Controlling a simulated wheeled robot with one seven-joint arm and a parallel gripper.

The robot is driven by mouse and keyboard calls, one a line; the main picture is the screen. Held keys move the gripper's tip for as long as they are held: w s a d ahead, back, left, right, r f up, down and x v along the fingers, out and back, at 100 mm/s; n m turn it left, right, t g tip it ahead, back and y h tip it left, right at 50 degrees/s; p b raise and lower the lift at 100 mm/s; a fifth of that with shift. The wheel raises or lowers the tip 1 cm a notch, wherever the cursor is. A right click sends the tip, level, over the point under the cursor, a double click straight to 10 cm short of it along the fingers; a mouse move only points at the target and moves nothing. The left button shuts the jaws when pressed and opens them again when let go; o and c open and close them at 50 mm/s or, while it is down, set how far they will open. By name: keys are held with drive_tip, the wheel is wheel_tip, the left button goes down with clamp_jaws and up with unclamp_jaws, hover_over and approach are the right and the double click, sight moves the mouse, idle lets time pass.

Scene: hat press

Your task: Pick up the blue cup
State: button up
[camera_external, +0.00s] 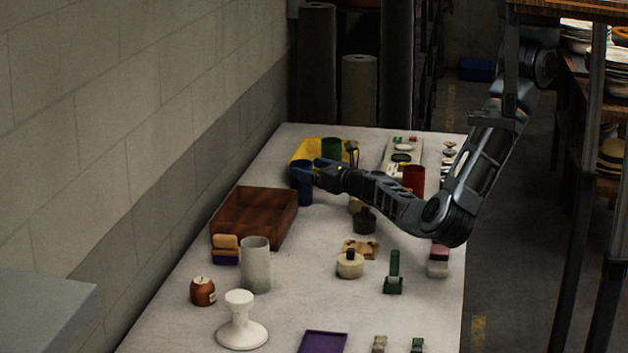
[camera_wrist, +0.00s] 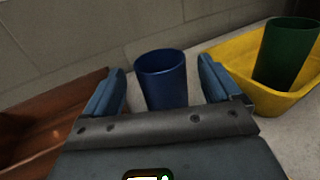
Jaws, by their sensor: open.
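The blue cup (camera_wrist: 163,80) stands upright on the table in the wrist view, between the two fingers of my gripper (camera_wrist: 163,88). The fingers are open, with a visible gap on each side of the cup. The lower part of the cup is hidden behind the gripper body. In the external view, my gripper (camera_external: 316,170) reaches in from the right at the blue cup (camera_external: 303,190), and a finger covers part of it.
A yellow tray (camera_wrist: 247,92) with a green cup (camera_wrist: 285,55) is close on the right. A brown wooden box (camera_external: 277,228) is close on the left. A wall runs behind the blue cup.

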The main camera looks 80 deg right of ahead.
sight(294, 164)
drive_tip(key=shift+x, duration=2.8)
drive_tip(key=shift+c, duration=0.2)
drive_tip(key=c, duration=1.4)
